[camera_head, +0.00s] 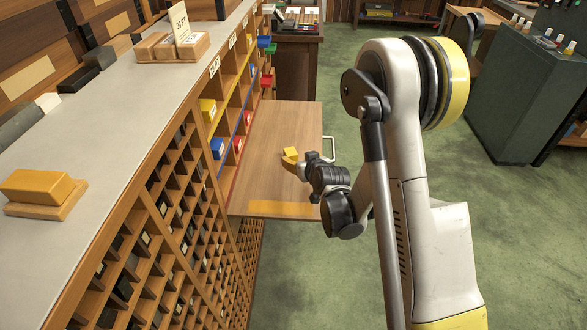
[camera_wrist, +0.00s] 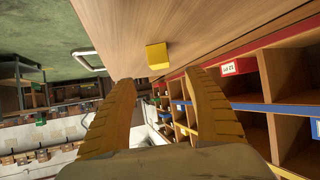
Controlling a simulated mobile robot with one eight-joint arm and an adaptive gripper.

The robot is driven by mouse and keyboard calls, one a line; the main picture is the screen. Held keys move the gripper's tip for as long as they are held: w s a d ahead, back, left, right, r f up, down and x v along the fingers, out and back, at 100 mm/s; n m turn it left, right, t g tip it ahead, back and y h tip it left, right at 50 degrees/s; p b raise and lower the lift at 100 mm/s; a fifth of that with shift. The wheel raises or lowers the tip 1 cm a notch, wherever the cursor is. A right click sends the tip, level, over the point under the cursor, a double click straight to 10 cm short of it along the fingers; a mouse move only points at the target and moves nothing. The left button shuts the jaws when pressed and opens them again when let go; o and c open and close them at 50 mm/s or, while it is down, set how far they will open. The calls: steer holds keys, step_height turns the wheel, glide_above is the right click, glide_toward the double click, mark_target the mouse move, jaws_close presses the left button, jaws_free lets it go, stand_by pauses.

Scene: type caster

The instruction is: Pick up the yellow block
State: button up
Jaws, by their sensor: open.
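The yellow block (camera_wrist: 157,56) shows in the wrist view, against the wooden pull-out board (camera_wrist: 120,22). It lies ahead of my gripper (camera_wrist: 160,78), roughly between the lines of the two fingertips and apart from them. The two yellow-orange fingers are spread wide with nothing between them. In the head view my gripper (camera_head: 296,161) is over the middle of the pull-out board (camera_head: 285,125). Yellow shapes at its tip run together there, so I cannot clearly tell block from fingers.
The pigeonhole shelf (camera_head: 178,190) with coloured bins borders the board on the left. A metal handle (camera_head: 328,150) is on the board's right edge. Another yellow piece (camera_head: 38,187) sits on a wooden base on the grey counter (camera_head: 110,130).

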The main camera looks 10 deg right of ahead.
mark_target(292, 155)
steer(key=x, duration=0.5)
steer(key=b+x, duration=0.2)
steer(key=x, duration=0.3)
steer(key=shift+w+f, duration=0.15)
steer(key=shift+f, duration=0.15)
steer(key=shift+r, duration=0.1)
steer(key=c, duration=1.3)
